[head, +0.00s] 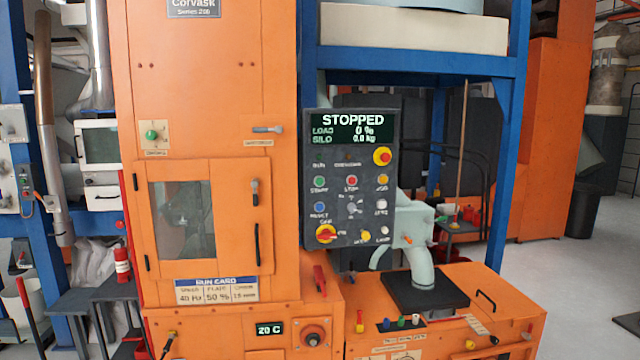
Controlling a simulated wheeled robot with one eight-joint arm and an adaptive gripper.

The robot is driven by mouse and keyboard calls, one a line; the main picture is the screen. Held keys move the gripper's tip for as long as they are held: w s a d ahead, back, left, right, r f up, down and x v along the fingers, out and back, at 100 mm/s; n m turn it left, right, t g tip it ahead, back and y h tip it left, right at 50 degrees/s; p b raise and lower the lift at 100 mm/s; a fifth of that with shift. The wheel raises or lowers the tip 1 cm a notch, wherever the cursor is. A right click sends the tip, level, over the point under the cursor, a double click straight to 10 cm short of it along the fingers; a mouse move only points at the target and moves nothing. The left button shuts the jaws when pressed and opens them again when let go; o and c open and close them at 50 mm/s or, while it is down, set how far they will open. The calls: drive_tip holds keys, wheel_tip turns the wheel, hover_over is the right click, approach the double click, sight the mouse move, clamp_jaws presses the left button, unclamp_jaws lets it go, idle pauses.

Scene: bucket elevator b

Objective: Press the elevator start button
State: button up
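The dark control panel (345,258) hangs in the middle of the head view, beside the orange machine housing. Its display (350,128) reads STOPPED, with load 0 % and silo 0.0 kg. The green start button (319,181) is on the left of the panel, below the display, with a label under it that appears to read START. The red stop button (351,180) is just right of it, and a yellow button (382,180) is farther right. A blue reset button (319,207) sits below the green one. My gripper is not in view.
A red mushroom button on yellow (382,156) and a red-yellow rotary switch (326,234) share the panel. Another green button (151,134) is on the orange cabinet (205,90). A pale pipe (419,262) and orange bench (500,290) stand lower right. Open floor (590,290) shows at right.

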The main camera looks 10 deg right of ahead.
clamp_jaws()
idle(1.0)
